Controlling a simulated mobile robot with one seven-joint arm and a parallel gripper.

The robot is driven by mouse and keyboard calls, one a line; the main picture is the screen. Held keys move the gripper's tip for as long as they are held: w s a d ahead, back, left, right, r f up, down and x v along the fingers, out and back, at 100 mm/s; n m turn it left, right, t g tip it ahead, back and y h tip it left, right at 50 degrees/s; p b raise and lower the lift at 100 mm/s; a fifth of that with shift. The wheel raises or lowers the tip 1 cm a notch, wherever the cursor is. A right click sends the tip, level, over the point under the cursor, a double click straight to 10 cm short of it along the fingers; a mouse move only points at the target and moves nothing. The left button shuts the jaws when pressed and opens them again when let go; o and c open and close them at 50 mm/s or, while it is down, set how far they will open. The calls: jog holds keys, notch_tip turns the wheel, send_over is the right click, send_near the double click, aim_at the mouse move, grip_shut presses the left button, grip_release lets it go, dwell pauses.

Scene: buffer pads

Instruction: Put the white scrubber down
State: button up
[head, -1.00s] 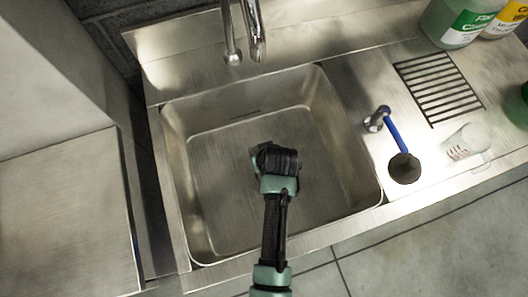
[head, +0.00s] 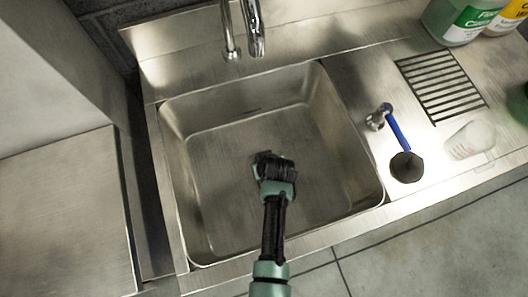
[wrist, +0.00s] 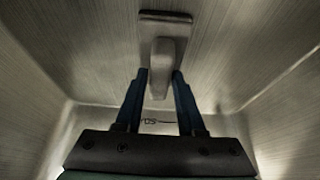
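The white scrubber (wrist: 160,68) shows in the wrist view as a pale grey-white piece with a rounded handle and a flat rectangular head beyond it. My gripper (wrist: 160,80) has its two dark blue fingers on either side of the handle, with the tips close against it. It appears shut on the handle. In the head view my gripper (head: 273,160) is over the sink basin, and the scrubber is hidden behind it or too dark to make out. Whether the scrubber's head touches the basin surface cannot be told.
The steel sink basin (head: 215,215) surrounds my gripper, with walls on all sides. A faucet (head: 254,35) stands behind it. On the right counter are a blue-handled brush (head: 406,165), a clear cup (head: 470,140), a drain grate (head: 440,85) and bottles (head: 460,22).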

jog(key=shift+o, duration=1.2)
jog(key=shift+r, duration=0.15)
jog(key=p+v, duration=0.2)
jog(key=v, duration=1)
